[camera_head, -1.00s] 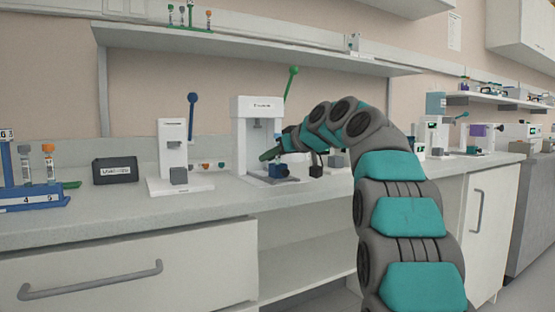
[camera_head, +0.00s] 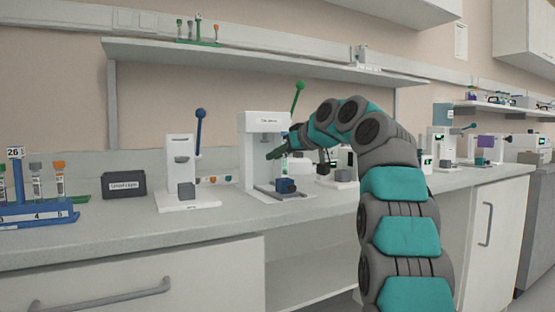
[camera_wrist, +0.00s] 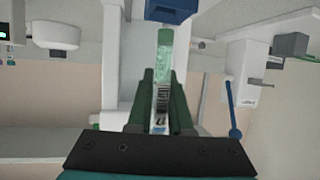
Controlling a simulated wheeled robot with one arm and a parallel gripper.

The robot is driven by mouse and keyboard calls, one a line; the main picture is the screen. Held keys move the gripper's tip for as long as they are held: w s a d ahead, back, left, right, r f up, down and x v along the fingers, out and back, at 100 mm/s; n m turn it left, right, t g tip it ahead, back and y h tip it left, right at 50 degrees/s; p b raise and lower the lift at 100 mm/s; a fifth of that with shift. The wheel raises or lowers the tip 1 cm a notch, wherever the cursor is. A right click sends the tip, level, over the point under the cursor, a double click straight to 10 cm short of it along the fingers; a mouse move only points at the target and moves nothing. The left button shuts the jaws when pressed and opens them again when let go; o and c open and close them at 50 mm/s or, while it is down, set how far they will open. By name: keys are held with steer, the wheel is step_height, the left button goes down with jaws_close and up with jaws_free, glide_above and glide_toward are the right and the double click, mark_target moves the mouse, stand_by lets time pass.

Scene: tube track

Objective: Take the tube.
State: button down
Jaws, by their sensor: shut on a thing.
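The tube (camera_wrist: 163,62) shows in the wrist view, with pale green contents and a printed label near my fingers. My gripper (camera_wrist: 164,82) is shut on it, with one green finger on each side. The tube's far end points toward a blue block (camera_wrist: 170,8) at the top edge; I cannot tell whether they touch. In the head view my gripper (camera_head: 274,153) is in front of the white press with a green lever (camera_head: 262,125), above the blue block (camera_head: 285,186) on its base.
A second white press with a blue lever (camera_head: 181,165) stands to the left. A dark labelled box (camera_head: 124,186) and a blue rack (camera_head: 38,214) with tubes are farther left. A shelf (camera_head: 250,56) runs above. More instruments stand to the right on the counter.

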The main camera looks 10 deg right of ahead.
steer(key=shift+r+p, duration=2.5)
steer(key=shift+r, duration=0.35)
